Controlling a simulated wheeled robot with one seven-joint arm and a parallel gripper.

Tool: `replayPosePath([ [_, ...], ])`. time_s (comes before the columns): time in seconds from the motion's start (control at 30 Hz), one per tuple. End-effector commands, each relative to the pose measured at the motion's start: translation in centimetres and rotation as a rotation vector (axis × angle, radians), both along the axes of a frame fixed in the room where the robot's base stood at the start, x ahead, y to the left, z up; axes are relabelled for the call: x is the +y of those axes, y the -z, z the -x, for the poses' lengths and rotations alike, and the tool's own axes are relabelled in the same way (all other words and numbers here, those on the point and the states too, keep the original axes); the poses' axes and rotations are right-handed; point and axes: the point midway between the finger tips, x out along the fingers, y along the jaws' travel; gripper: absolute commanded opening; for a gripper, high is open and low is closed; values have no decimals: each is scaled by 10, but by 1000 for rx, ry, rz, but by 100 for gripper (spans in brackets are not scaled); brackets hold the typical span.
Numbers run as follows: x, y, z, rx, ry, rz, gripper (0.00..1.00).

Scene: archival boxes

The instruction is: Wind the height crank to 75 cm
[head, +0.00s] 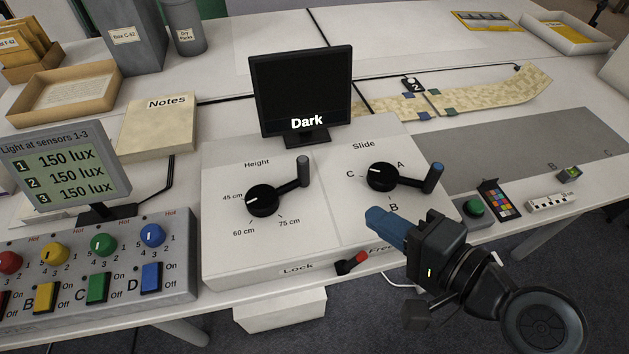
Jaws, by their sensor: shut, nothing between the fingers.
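The height crank (263,201) is a black knob on the left half of the white control box, with an arm and an upright grey-blue-topped handle (303,171) at its upper right. Its white pointer line faces left, at about the 45 cm mark (232,197). The 60 cm mark (243,229) is below left and the 75 cm mark (289,221) below right. My gripper (378,218), with blue fingers, is shut and empty above the box's right front part, to the right of the height crank and apart from it.
The slide crank (382,178) stands at right, its pointer toward C. A red-tipped lever (352,263) at the box's front edge leans toward Free. The monitor (301,92) behind reads Dark. The lux display (64,165) and switch panel (100,265) stand at left.

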Motion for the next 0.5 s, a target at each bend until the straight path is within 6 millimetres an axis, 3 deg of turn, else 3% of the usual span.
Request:
replayPosePath([
  [0.17, 11, 4, -12, -3, -2, 3, 0],
  [0.5, 54, 24, -58, -2, -3, 2, 0],
])
